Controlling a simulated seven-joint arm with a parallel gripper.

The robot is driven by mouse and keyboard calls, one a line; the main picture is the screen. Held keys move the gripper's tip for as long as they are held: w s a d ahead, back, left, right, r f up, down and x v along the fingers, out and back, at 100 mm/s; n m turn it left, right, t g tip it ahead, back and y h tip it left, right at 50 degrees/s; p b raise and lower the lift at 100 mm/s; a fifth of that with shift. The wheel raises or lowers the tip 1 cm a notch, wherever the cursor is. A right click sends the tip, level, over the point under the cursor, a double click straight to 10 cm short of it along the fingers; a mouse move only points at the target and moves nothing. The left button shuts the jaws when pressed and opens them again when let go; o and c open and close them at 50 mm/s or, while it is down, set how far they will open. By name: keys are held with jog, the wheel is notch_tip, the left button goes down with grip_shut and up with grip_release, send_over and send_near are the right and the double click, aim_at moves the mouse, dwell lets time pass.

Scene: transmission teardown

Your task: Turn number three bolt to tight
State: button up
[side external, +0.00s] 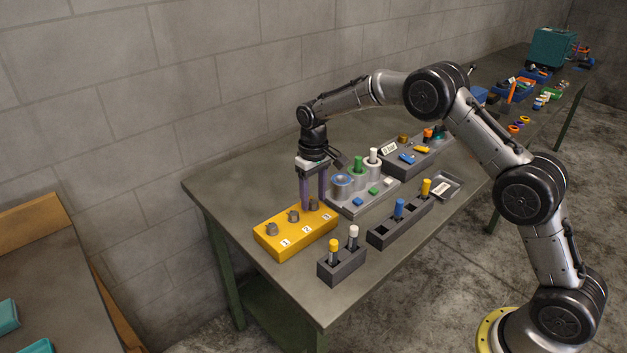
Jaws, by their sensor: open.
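The yellow block (266,241) lies near the left end of the table, with labels 1, 2 and 3 along its front edge. The number three bolt (313,205) is a grey knob at the block's right end, by the label 3. The other two grey bolts, number one (272,229) and number two (293,215), stand to its left. My gripper (314,204) points down over the block's right end, its two purple fingers apart around or beside the number three bolt. I cannot tell whether the fingers touch it. Which way the bolt is turned does not show clearly.
A grey plate (350,208) with cylinders and small coloured pieces stands close right of my gripper. A dark holder (340,268) with yellow and white pegs is in front. A longer dark rack (385,236) holds blue and yellow pegs. The table's left corner is clear.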

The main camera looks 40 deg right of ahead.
notch_tip(320, 180, up, 14)
jog(key=shift+f, duration=0.25)
dwell(0.3)
notch_tip(320, 180, up, 7)
jog(key=t, duration=0.1)
send_over(313, 201)
jog(key=s, duration=0.2)
jog(key=s+r+t, duration=0.2)
jog(key=s+r, duration=0.6)
jog(key=s+r+t, duration=0.2)
jog(key=s+r, duration=0.1)
jog(key=s, duration=1)
jog(key=s+f, duration=1.2)
jog(key=s, duration=0.3)
jog(key=shift+d+f+t, duration=0.2)
jog(key=shift+d+t, duration=0.05)
jog(key=shift+t, duration=0.05)
